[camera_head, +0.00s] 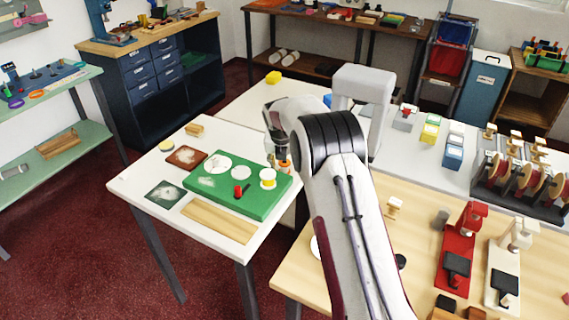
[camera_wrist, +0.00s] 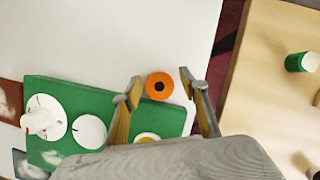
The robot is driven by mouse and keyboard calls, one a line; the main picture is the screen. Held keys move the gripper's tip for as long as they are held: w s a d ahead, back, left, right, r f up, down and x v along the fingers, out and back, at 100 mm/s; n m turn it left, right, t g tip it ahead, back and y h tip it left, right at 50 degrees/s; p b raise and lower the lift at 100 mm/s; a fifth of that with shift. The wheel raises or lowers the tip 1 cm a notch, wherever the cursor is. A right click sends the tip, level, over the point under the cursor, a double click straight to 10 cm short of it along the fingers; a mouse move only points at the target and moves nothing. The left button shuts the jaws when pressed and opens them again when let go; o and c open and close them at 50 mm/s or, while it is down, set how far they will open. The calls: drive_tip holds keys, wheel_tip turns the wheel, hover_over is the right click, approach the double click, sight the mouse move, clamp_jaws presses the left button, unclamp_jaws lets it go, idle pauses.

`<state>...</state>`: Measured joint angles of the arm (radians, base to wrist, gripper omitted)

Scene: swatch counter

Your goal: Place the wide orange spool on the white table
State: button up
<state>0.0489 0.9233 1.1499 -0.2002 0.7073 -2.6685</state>
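The orange spool (camera_wrist: 159,86) shows end-on in the wrist view, with a dark centre hole. It is at the edge of the green board on the white table (camera_wrist: 110,35); I cannot tell whether it touches the table. My gripper (camera_wrist: 160,88) is open, with one finger on each side of the spool and a visible gap at both. In the head view my gripper (camera_head: 277,152) is low over the back right of the white table (camera_head: 140,183), and the orange spool (camera_head: 284,165) shows only partly beneath it.
The green board (camera_head: 225,190) carries white discs, a small red item (camera_head: 238,191) and a yellow-and-white spool (camera_head: 268,181) close to my gripper. A wooden strip (camera_head: 219,221) and dark square plates lie around it. A green spool (camera_wrist: 300,62) is on the wooden table at right.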

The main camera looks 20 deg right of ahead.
drive_tip(key=shift+r, duration=0.1)
drive_tip(key=shift+s+a+r, duration=0.1)
drive_tip(key=shift+s+r, duration=0.05)
drive_tip(key=shift+r, duration=0.55)
drive_tip(key=v, duration=1)
drive_tip(key=shift+s+r, duration=0.25)
